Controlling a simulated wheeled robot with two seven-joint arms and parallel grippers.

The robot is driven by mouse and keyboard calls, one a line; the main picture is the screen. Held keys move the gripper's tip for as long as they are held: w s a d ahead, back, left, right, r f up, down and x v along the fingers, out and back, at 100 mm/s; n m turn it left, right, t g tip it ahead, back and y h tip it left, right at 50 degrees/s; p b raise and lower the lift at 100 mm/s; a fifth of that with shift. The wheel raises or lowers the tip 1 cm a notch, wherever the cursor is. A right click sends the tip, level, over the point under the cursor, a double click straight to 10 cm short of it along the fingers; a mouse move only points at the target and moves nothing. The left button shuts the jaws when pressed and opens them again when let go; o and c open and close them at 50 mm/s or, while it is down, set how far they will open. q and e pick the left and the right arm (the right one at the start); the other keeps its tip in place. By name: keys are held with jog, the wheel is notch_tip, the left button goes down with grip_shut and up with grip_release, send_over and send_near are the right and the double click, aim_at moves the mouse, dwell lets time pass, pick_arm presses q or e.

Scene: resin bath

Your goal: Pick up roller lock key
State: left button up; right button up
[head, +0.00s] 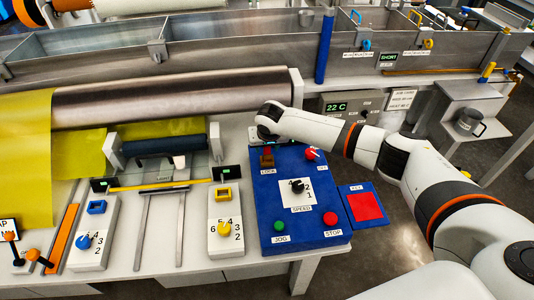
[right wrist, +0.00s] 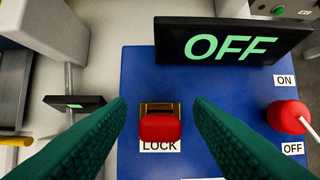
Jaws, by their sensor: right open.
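The roller lock key, with a red head (right wrist: 160,127), sits in a brass-coloured lock on the blue control panel (head: 262,215), above the LOCK label. In the head view the key (head: 267,153) is small and dark red at the panel's upper left corner. My right gripper (right wrist: 160,105) is open, with one green finger on each side of the key and a gap on both sides; it is not touching it in the picture. In the head view my right wrist hangs just above the lock and its fingers are hard to make out. My left gripper is not in view.
A dark display reading OFF (right wrist: 240,42) stands behind the lock. A red-headed lever (right wrist: 288,117) with ON and OFF labels is to the right. The panel also has a speed knob (head: 297,186), a green JOG button (head: 279,225) and a red STOP button (head: 330,218).

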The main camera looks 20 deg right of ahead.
grip_shut()
jog(key=shift+r, duration=0.15)
